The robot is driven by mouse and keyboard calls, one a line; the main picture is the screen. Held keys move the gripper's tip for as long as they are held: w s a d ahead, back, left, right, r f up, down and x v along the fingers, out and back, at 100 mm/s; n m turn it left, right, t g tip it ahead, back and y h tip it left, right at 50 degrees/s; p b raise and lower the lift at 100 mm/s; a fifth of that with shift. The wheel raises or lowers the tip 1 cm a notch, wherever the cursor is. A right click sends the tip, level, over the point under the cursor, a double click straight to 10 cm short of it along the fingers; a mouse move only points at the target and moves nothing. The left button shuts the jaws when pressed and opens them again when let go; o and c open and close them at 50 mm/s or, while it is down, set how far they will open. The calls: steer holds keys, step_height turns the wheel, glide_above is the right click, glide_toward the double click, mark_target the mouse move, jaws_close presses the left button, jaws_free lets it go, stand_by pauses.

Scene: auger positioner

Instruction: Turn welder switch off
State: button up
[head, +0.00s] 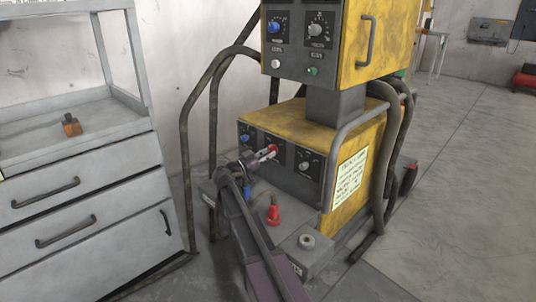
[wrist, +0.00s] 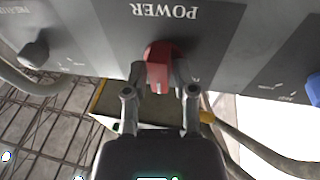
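The welder's lower yellow unit (head: 282,122) has a dark front panel with several knobs. Its red power switch (wrist: 158,62) is a knob under the upside-down label POWER in the wrist view; in the head view its red part (head: 272,148) shows just beyond my gripper. My gripper (wrist: 160,80) reaches the panel with one finger on each side of the red switch. The fingers are drawn in close and appear to hold its sides; the exact contact is partly hidden. In the head view my gripper (head: 258,160) is in front of the panel.
An upper yellow unit (head: 330,30) with knobs stands above. A red plug (head: 273,214) rises from the base below my gripper. Thick hoses (head: 386,160) hang at the right. A grey drawer cabinet (head: 80,190) stands left. Open floor (head: 470,180) lies right.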

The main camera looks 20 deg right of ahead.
steer(key=shift+o, duration=0.5)
steer(key=shift+r+m, duration=0.1)
steer(key=shift+m, duration=0.2)
